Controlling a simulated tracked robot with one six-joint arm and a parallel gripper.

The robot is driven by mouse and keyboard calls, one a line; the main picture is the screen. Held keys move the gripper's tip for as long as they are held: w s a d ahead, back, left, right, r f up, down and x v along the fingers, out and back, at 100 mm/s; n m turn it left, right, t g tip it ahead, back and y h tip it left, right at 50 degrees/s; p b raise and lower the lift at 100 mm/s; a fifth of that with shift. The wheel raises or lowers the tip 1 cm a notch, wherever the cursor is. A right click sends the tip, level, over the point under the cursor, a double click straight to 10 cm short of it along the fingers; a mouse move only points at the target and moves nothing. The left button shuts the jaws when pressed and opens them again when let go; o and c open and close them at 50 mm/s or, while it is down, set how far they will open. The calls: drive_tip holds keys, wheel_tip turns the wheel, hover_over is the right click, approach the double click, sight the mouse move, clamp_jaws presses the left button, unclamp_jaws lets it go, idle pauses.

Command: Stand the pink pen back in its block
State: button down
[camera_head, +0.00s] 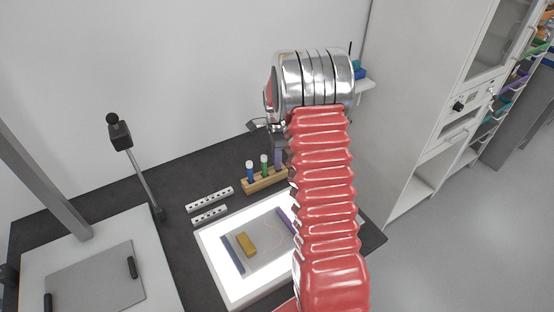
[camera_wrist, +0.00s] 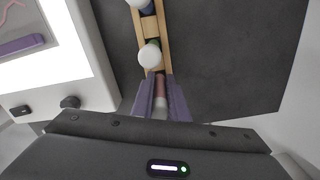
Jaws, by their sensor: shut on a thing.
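In the wrist view the pink pen (camera_wrist: 160,88) is between the two purple fingers of my gripper (camera_wrist: 161,98), which are shut on it. A white end of the pen faces the camera. The wooden block (camera_head: 258,187) stands on the dark bench and also shows in the wrist view (camera_wrist: 163,22). A blue pen (camera_head: 250,176) and a green pen (camera_head: 264,168) stand upright in it. The pink pen is at the near end of the block in the wrist view. Its lower end is hidden, so I cannot tell whether it is in a hole. My arm hides the block's right end in the head view.
A lit panel (camera_head: 219,266) with a clear sheet, a yellow block (camera_head: 246,244) and dark bars lies in front of the block. Two white perforated strips (camera_head: 209,199) lie left of it. A lamp-like stand (camera_head: 140,170) rises further left. Bare bench lies right of the block in the wrist view.

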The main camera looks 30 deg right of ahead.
drive_tip(key=shift+f, duration=0.6)
idle(0.3)
drive_tip(key=c, duration=1.1)
unclamp_jaws()
drive_tip(key=shift+r, duration=0.1)
drive_tip(key=shift+r, duration=3.4)
drive_tip(key=shift+r, duration=0.1)
